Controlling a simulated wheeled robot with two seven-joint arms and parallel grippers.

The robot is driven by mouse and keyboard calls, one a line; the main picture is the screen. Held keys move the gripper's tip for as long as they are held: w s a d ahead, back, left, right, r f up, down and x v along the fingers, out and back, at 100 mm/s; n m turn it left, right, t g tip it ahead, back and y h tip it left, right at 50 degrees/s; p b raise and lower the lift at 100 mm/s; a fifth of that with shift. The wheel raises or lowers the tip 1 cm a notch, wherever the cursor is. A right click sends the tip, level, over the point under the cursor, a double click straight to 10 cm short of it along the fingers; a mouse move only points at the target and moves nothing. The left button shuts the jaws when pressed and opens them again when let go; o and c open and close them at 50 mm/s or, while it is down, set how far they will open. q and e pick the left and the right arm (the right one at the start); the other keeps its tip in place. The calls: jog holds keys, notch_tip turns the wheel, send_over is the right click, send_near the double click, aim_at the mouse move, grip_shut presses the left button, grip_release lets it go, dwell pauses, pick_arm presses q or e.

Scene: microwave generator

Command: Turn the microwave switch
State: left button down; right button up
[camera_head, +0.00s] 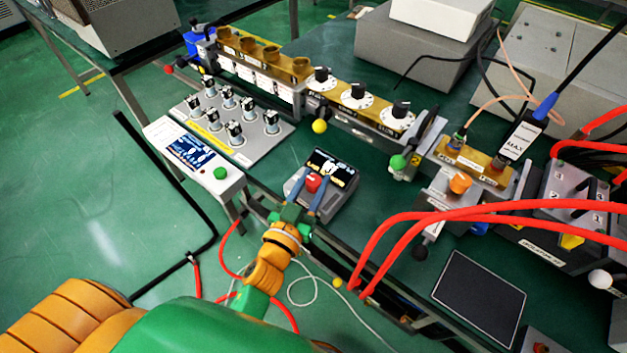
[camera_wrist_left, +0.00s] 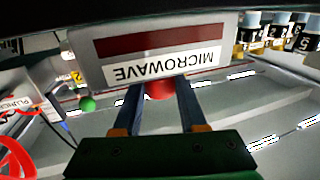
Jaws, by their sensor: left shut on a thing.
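The microwave switch is a red knob (camera_head: 313,182) on the front of a grey box (camera_head: 340,196) with a dark display, near the table's front edge. In the left wrist view the red knob (camera_wrist_left: 159,89) sits beside an upside-down MICROWAVE label (camera_wrist_left: 162,65). My left gripper (camera_head: 309,189) reaches up from below. It is shut on the red knob, with one blue-grey finger on each side, and the fingers hide part of it. The knob's angle cannot be told. My right gripper is not in view.
A panel of several knobs (camera_head: 232,120) and a white unit with a green button (camera_head: 219,173) stand to the left. A brass-topped row with dials (camera_head: 357,96) stands behind. Red hoses (camera_head: 450,213) cross at the right, near a black pad (camera_head: 479,297).

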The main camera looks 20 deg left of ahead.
pick_arm(q)
jog(key=shift+r+m+h+p, duration=0.15)
jog(key=shift+m+h+p, duration=0.45)
jog(key=shift+h+p, duration=0.25)
jog(key=shift+a+m+g+h+p, duration=0.1)
jog(key=shift+m+g+h+p, duration=0.35)
jog(key=shift+m+h, duration=0.55)
jog(key=shift+g+h, duration=0.25)
jog(key=shift+h, duration=0.5)
jog(key=m+h, duration=0.1)
jog(key=m+g+h, duration=0.1)
jog(key=shift+f+h, duration=0.2)
jog(key=shift+h, duration=0.2)
jog(key=m+g+h+b, duration=0.1)
jog(key=m+g+h, duration=0.1)
jog(key=h, duration=0.1)
jog(key=shift+f+m+g+b, duration=0.2)
jog(key=shift+m+g+b, duration=0.15)
jog(key=shift+m+g, duration=0.05)
jog(key=m+g+h+b, duration=0.2)
jog(key=g+b, duration=0.1)
jog(key=shift+m+h, duration=0.3)
jog(key=shift+r+m+g+h+b, duration=0.2)
jog(key=shift+m+g+h+b, duration=0.45)
jog(key=shift+g+b, duration=0.5)
jog(key=shift+c, duration=2.3)
grip_release()
